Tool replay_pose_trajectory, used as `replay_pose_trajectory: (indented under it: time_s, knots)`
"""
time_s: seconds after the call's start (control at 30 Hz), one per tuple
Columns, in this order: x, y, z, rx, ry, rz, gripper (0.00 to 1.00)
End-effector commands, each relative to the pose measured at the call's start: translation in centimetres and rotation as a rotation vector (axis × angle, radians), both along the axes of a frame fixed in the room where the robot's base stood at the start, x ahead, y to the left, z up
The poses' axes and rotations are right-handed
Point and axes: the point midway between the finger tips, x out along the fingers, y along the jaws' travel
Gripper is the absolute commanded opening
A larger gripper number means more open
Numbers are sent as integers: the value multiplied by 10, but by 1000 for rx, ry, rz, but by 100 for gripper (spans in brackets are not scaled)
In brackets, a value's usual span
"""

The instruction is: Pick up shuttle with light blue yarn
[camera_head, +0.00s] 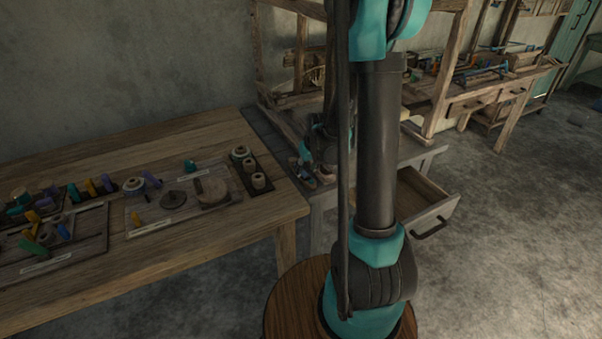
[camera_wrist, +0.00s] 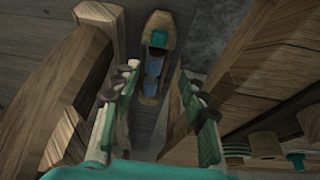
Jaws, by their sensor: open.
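In the wrist view a boat-shaped wooden shuttle (camera_wrist: 156,22) lies on a dark grey surface. Blue yarn (camera_wrist: 152,68) and a teal piece (camera_wrist: 158,38) sit inside it. My gripper (camera_wrist: 158,88) is open, with one finger on each side of the shuttle's near end. I see no contact between the fingers and the shuttle. In the head view my gripper (camera_head: 322,150) is low over the grey table by the loom, partly hidden by my arm. The shuttle cannot be clearly made out there.
Wooden loom beams (camera_wrist: 75,90) stand close on the left and right (camera_wrist: 262,65) of my gripper. Yarn spools (camera_wrist: 264,145) show at lower right. An open drawer (camera_head: 418,205) juts from the grey table. A workbench (camera_head: 200,255) with trays and spools stands on the left.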

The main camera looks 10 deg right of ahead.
Motion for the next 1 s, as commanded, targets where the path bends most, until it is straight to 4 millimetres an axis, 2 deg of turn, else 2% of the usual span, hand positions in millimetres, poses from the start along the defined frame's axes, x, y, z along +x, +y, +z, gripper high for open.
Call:
replay_pose_trajectory:
  time_s: [0.03,0.2,0.4,0.7,1.0]
  knots:
    - [11,3,0,1,0,1,43]
    - [44,11,0,1,0,1,43]
    - [72,18,0,1,0,0,43]
    - [93,23,0,0,0,0,43]
    - [107,26,-37,0,0,0,43]
